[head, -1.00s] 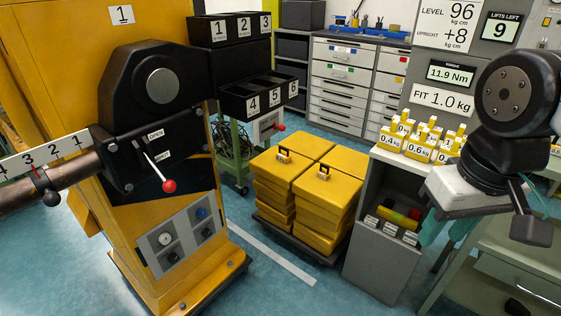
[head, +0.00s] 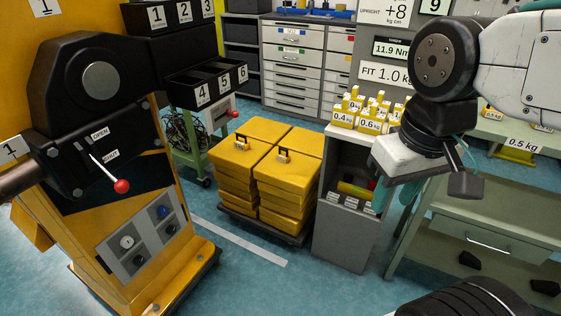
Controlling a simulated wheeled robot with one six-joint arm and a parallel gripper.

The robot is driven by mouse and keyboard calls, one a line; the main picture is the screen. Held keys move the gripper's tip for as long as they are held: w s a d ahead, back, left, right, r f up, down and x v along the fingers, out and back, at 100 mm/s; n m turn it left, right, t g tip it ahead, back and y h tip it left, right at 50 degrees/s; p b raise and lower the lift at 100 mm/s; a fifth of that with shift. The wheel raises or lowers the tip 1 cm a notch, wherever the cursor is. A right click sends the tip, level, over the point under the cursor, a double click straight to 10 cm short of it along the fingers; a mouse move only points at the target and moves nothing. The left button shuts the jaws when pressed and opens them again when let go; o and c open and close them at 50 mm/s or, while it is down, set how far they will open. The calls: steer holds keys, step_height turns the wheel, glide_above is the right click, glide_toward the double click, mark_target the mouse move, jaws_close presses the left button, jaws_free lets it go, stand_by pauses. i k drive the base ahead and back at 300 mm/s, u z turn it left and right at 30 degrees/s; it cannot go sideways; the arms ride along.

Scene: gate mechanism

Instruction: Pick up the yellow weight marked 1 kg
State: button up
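Several yellow weights (head: 371,121) stand together on top of a grey cabinet. The labels 0.4 kg and 0.6 kg read clearly on the front ones; the others are partly covered or too small to read, so I cannot tell which is the 1 kg weight. My gripper (head: 464,185) is at the right, in front of and to the right of these weights in the picture. One dark finger part shows; its opening is hidden, and I see no weight held in it.
A green bench (head: 500,205) on the right carries more yellow weights, one labelled 0.5 kg (head: 516,153). Stacked yellow blocks (head: 287,178) stand left of the cabinet (head: 345,240). A yellow machine (head: 180,255) with a red-knobbed lever fills the left.

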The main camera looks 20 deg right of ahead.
mark_target(243, 145)
steer(key=u, duration=0.5)
steer(key=i, duration=1.35)
steer(key=z, duration=0.7)
steer(key=i, duration=0.8)
steer(key=z, duration=0.65)
